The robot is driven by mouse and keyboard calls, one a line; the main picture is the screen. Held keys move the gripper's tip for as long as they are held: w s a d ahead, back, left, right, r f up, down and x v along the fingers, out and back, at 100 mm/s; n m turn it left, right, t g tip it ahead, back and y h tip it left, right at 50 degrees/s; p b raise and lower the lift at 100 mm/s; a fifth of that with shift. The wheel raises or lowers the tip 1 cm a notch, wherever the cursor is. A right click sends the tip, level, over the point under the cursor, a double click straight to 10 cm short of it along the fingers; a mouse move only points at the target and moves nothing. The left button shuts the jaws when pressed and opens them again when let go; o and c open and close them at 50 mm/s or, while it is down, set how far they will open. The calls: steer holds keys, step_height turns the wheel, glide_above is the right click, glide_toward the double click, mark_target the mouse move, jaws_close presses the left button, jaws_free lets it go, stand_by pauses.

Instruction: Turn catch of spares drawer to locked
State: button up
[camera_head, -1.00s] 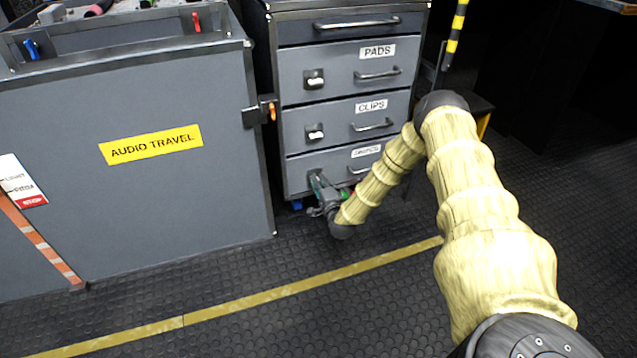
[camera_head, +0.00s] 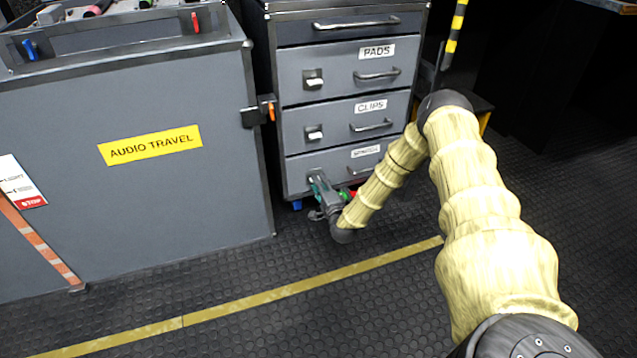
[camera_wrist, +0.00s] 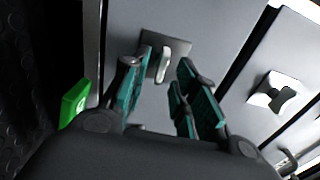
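The spares drawer (camera_head: 340,160) is the lowest labelled drawer of the grey cabinet, with its label partly legible above a bar handle. Its catch (camera_wrist: 164,60), a pale lever on a dark square plate, shows in the wrist view just beyond my fingertips. The lever stands nearly along the line of my fingers, slightly tilted.
The clips drawer's catch (camera_wrist: 278,92) shows at the right in the wrist view. The clips drawer (camera_head: 345,122) and pads drawer (camera_head: 345,70) are above. The audio travel case (camera_head: 130,200) stands close at left. Black floor in front is clear.

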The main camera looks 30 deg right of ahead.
steer(key=v, duration=1)
steer(key=shift+s+d, duration=0.1)
steer(key=s+a+f+n+g+y+p, duration=0.1)
steer(key=s+a+f+n+g+y, duration=0.15)
steer(key=a, duration=0.65)
steer(key=s+a+f+n+g+y+p, duration=0.1)
steer(key=s+a+f+n+g+y, duration=0.2)
steer(key=a, duration=0.6)
steer(key=s+a+f+n+g+p, duration=0.1)
steer(key=s+a+n+g, duration=0.1)
steer(key=s+a+n, duration=0.3)
steer(key=s+a+f+n+g, duration=0.2)
steer(key=s+a, duration=0.1)
steer(key=s, duration=0.5)
steer(key=s+r+n+g+h+p, duration=0.15)
steer(key=s+n+g, duration=0.25)
steer(key=s, duration=0.7)
steer(key=s+r+n+g+p, duration=0.1)
steer(key=s+r+n+g, duration=0.25)
steer(key=s, duration=0.85)
step_height(320, 180, up, 38)
steer(key=p, duration=3.8)
steer(key=shift+a+f, duration=0.15)
steer(key=shift+a, duration=0.05)
